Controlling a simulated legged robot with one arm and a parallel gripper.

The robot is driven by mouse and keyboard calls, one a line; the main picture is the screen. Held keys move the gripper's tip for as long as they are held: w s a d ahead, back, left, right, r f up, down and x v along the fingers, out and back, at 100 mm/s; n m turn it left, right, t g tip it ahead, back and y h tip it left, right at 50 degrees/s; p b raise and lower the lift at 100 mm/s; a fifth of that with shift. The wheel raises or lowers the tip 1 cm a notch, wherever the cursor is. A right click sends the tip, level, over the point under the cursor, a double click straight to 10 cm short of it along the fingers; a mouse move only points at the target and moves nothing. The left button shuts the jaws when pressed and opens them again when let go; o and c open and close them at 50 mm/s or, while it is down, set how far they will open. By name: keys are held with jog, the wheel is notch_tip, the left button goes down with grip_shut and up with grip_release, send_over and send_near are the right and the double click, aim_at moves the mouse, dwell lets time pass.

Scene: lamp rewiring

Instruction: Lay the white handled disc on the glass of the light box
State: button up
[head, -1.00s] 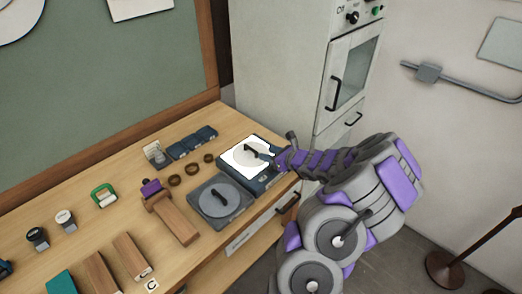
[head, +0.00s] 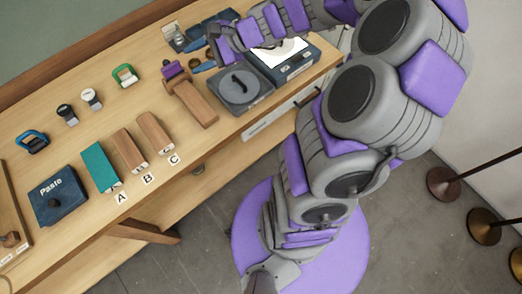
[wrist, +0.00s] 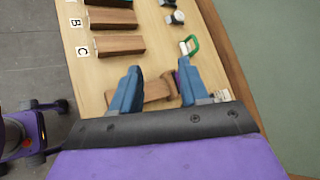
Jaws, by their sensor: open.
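The light box (head: 288,71) stands at the far right end of the bench, its lit white glass (head: 292,50) partly covered by my arm. The white disc with its dark handle lay on this glass in the earlier head view; now my arm hides most of it. My gripper (head: 206,57) is left of the light box, above the bench; in the wrist view my gripper (wrist: 160,88) has its two blue fingers wide apart and nothing held between them. A wooden block with a purple part (wrist: 155,92) shows beyond the fingers.
A dark box with a grey handled disc (head: 238,88) stands left of the light box. Wooden block (head: 195,103), green-framed item (head: 125,75), teal block (head: 100,166) and Paste box (head: 58,196) lie along the bench. Slim stands (head: 444,183) are on the floor at right.

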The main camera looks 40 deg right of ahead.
jog(key=s+a+n+g+h, duration=0.25)
jog(key=s+a+n, duration=0.25)
jog(key=s, duration=0.3)
jog(key=s+a+n+g+h, duration=0.1)
jog(key=s+a+n+g, duration=0.35)
jog(key=s, duration=0.35)
jog(key=s+d+n+h, duration=0.3)
jog(key=s, duration=0.4)
jog(key=s+d+n+g+h, duration=0.1)
jog(key=s+d+n+h, duration=0.2)
jog(key=s, duration=0.4)
jog(key=shift+s+d+f+n+g, duration=0.15)
jog(key=shift+s+d+n+g, duration=0.2)
jog(key=shift+d, duration=0.2)
jog(key=shift+w+h, duration=0.1)
jog(key=shift+h, duration=0.15)
